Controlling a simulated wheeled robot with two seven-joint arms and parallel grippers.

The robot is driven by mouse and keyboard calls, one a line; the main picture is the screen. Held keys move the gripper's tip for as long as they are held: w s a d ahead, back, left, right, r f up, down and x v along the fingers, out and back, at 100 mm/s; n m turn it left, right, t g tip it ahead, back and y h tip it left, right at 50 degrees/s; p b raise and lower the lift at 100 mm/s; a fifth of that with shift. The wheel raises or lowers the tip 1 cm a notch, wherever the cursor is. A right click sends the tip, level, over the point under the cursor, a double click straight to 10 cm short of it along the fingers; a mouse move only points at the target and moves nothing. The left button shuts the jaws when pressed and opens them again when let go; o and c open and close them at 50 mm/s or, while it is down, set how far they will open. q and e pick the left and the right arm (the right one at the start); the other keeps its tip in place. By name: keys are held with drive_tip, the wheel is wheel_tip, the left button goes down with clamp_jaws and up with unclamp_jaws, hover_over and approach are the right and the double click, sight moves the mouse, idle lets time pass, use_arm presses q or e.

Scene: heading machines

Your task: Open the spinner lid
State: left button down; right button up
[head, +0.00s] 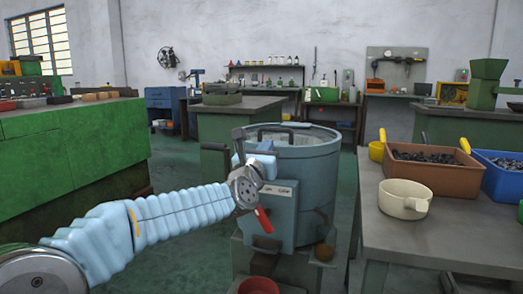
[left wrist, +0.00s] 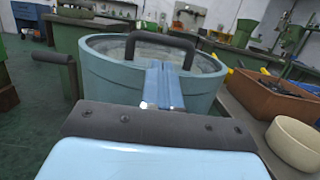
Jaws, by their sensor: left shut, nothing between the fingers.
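The spinner (head: 313,180) is a blue-grey round tub standing beyond my left arm; it also fills the middle of the left wrist view (left wrist: 105,75). Its pale lid (left wrist: 108,47) lies inside the rim, apparently down. A dark arched handle (left wrist: 160,37) stands on the lid and also shows in the head view (head: 276,131). My left gripper (head: 264,147) is at the near side of the spinner, close to the rim. Its fingers (left wrist: 165,85) are together, empty, and point toward the handle. I cannot tell whether they touch it. My right gripper is not in view.
A dark lever (head: 212,147) sticks out left of the tub. A red-gripped lever (head: 263,221) hangs at its front. On the right, a table (head: 440,225) holds a cream pan (head: 404,199) and a brown bin (head: 432,172). A green bench (head: 70,150) stands left, with open floor between.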

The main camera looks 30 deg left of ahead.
sight(287, 130)
use_arm(q)
drive_tip(key=shift+p+x, duration=0.5)
drive_tip(key=shift+x, duration=1.75)
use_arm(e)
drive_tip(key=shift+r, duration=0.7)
